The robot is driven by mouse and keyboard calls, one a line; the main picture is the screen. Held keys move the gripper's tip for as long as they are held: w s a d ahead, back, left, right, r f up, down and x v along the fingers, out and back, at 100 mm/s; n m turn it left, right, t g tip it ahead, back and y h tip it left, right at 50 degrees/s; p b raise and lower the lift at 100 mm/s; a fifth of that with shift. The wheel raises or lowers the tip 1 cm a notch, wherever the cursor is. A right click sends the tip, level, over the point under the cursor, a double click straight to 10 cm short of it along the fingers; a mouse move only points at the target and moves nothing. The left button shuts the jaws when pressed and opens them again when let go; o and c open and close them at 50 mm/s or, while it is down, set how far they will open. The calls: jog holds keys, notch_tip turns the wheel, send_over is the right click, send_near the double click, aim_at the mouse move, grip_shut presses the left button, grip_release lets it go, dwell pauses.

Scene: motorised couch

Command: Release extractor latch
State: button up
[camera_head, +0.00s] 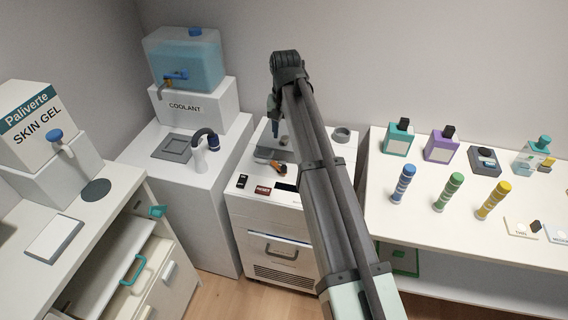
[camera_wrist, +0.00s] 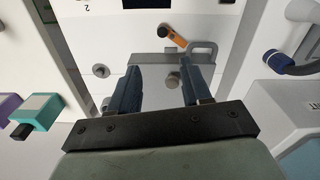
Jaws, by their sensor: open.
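The extractor looks to be the white machine (camera_head: 285,225) in the middle of the head view. A small lever with an orange grip and dark end (camera_head: 268,165) lies on its top; it also shows in the wrist view (camera_wrist: 173,38). I cannot tell for sure that this is the latch. My gripper (camera_wrist: 158,68) is open, its two dark blue fingers apart above the machine top. A round grey knob (camera_wrist: 173,80) shows between the fingers, nearer the right one. The lever is beyond the fingertips. I see no contact. In the head view my arm hides part of the machine.
A coolant tank (camera_head: 185,62) on a white block and a dark-headed spout (camera_head: 206,140) stand to the left. A right-hand table holds several bottles and coloured cylinders (camera_head: 448,190). A left counter (camera_head: 95,210) has a partly open drawer.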

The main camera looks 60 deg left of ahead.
aim_at(284, 166)
jog(key=f, duration=1.3)
jog(key=shift+s+f, duration=0.25)
jog(key=shift+f, duration=0.15)
grip_shut()
